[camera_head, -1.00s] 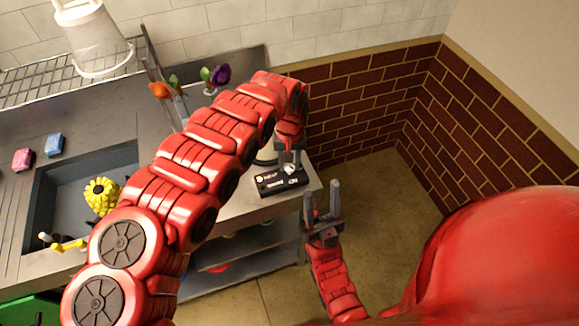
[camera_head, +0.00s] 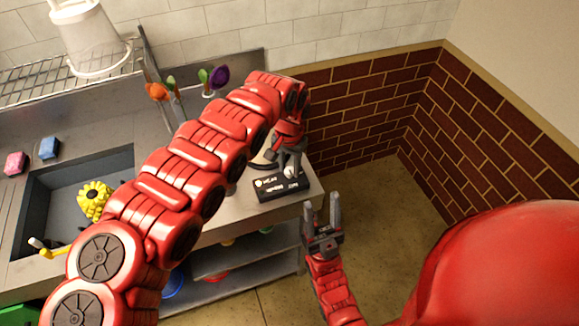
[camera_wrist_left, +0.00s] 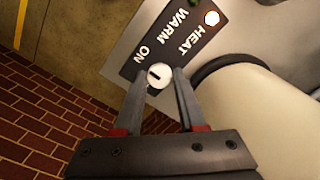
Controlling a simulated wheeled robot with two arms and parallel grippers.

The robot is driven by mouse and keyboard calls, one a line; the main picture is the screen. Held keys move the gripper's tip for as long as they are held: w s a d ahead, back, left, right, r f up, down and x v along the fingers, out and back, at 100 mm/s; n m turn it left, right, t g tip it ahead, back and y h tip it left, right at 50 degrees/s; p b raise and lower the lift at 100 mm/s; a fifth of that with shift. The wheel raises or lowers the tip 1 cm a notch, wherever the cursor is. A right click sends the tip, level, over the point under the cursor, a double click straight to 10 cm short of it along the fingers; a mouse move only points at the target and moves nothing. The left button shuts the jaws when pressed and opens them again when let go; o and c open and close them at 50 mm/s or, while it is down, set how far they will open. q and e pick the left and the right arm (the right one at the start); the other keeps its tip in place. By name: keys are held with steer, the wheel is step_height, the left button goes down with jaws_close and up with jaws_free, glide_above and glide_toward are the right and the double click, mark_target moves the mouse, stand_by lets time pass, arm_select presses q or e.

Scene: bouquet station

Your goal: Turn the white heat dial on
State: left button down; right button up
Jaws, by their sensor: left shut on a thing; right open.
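The white heat dial (camera_wrist_left: 158,76) sits on a black control panel (camera_wrist_left: 172,40) with the words HEAT, WARM and ON in the left wrist view. A dark slot marks the dial's face. My left gripper (camera_wrist_left: 160,80) is shut on the dial, one finger on each side of it. In the head view the panel (camera_head: 275,187) lies at the counter's right end, with the dial (camera_head: 291,171) under my left gripper (camera_head: 289,164). My right gripper (camera_head: 322,213) is open and empty in front of the counter's right end.
A pale rounded body with a dark ring (camera_wrist_left: 245,80) stands close beside the panel. A lit round lamp (camera_wrist_left: 211,18) shows at the panel's HEAT end. A sink (camera_head: 65,180) with a yellow flower (camera_head: 94,198) is at the left. Open floor (camera_head: 365,205) lies right of the counter.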

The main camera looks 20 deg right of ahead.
mark_target(289, 170)
arm_select(q)
steer(key=c, duration=0.5)
jaws_free()
steer(key=shift+w+r, duration=0.15)
steer(key=shift+r, duration=0.4)
step_height(289, 170, up, 16)
steer(key=b, duration=0.3)
steer(key=shift+r+b, duration=0.15)
steer(key=shift+b, duration=0.25)
